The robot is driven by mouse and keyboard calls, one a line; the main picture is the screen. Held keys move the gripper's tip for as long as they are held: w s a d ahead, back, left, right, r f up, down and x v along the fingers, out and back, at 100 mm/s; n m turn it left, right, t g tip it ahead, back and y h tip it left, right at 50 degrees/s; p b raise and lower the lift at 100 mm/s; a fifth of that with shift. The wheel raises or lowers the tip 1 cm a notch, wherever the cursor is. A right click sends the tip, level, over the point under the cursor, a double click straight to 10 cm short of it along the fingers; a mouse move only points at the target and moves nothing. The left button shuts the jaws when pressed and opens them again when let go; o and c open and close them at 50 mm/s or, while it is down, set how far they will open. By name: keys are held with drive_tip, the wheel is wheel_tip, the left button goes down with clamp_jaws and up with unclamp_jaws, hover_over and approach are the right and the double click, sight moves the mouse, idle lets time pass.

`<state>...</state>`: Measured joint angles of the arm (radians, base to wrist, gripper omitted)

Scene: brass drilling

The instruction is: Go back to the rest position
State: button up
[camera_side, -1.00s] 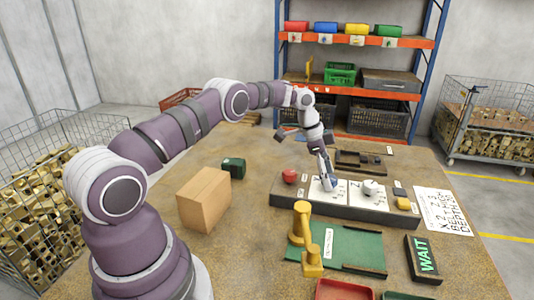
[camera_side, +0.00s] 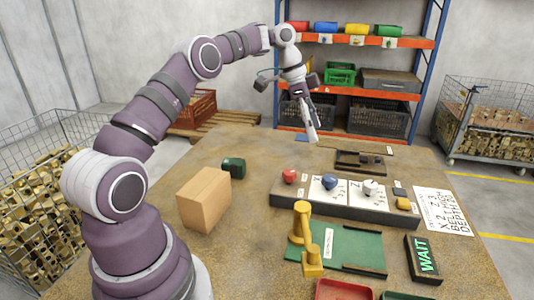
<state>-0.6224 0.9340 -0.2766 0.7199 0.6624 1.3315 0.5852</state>
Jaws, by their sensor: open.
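My gripper (camera_side: 313,135) hangs above the far part of the table, pointing down. It is open and nothing shows between its fingers. Below it and nearer the camera is the long dark control panel (camera_side: 350,207), which bears a red knob (camera_side: 290,176), a blue knob (camera_side: 329,183) and a light grey knob (camera_side: 370,188). My gripper is clear of the panel and of all the knobs.
On the table (camera_side: 150,248) stand a cardboard box (camera_side: 204,200), a dark green block (camera_side: 233,168), a yellow fixture (camera_side: 304,238) on a green mat (camera_side: 350,245), and a WAIT sign (camera_side: 422,259). A dark tray (camera_side: 360,162) lies behind the panel. A shelf rack (camera_side: 355,90) stands behind.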

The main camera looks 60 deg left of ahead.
drive_tip(key=s+d+r+n+y, duration=0.2)
drive_tip(key=s+d+r+n, duration=0.1)
drive_tip(key=s+d+r, duration=0.5)
drive_tip(key=s+d+f+n+t, duration=0.1)
drive_tip(key=s+f+n, duration=0.1)
drive_tip(key=s, duration=0.4)
drive_tip(key=s+d+f+n+t+y, duration=0.1)
drive_tip(key=s+f+n, duration=0.1)
drive_tip(key=s, duration=0.3)
drive_tip(key=shift+s+n, duration=0.35)
drive_tip(key=shift+n, duration=0.55)
